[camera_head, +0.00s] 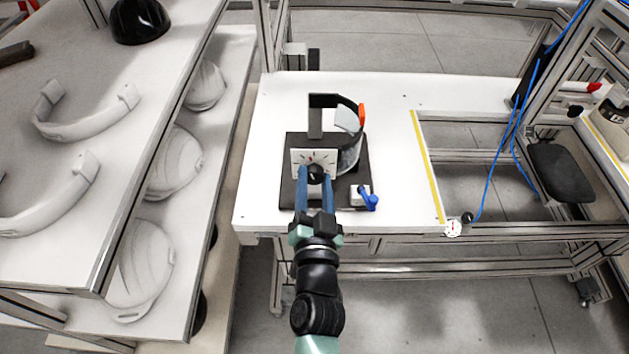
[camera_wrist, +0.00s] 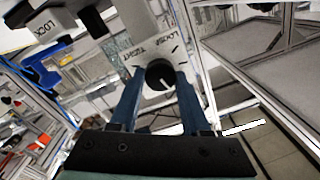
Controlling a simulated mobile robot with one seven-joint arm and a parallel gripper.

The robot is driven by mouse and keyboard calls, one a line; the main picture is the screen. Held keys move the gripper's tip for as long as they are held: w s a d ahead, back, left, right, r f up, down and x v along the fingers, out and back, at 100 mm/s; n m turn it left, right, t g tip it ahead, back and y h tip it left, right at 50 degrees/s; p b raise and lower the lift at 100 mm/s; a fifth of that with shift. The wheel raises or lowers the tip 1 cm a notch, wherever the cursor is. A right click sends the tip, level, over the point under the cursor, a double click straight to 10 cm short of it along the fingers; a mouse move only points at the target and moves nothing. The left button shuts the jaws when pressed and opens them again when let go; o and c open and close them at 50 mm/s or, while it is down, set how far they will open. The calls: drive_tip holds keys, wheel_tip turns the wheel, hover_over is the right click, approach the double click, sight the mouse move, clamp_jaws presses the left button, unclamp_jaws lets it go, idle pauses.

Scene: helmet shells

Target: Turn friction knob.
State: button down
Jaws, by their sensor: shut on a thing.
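The friction knob (camera_head: 315,172) is a round black knob on a white dial plate (camera_head: 301,157) on the dark-based fixture (camera_head: 290,196). My gripper (camera_head: 315,176) reaches it from the front, with its two blue fingers on either side of the knob. In the wrist view the knob (camera_wrist: 159,75) sits between the tips of my gripper (camera_wrist: 160,80), and a pale pointer line shows on its face. The dial plate (camera_wrist: 140,38) carries the words LOOSE and TIGHT with tick marks. My gripper is shut on the knob.
A blue lever (camera_head: 369,198) sits at the fixture's front right, and a black bracket with an orange part (camera_head: 362,114) rises behind. The white table (camera_head: 385,150) is clear around the fixture. A shelf with white shells (camera_head: 172,160) stands to the left.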

drive_tip(key=shift+m, duration=1.6)
drive_tip(key=shift+c, duration=1.8)
unclamp_jaws()
drive_tip(key=s+b, duration=0.3)
drive_tip(key=s, duration=1)
drive_tip(key=shift+d, duration=0.15)
drive_tip(key=shift+f, duration=0.15)
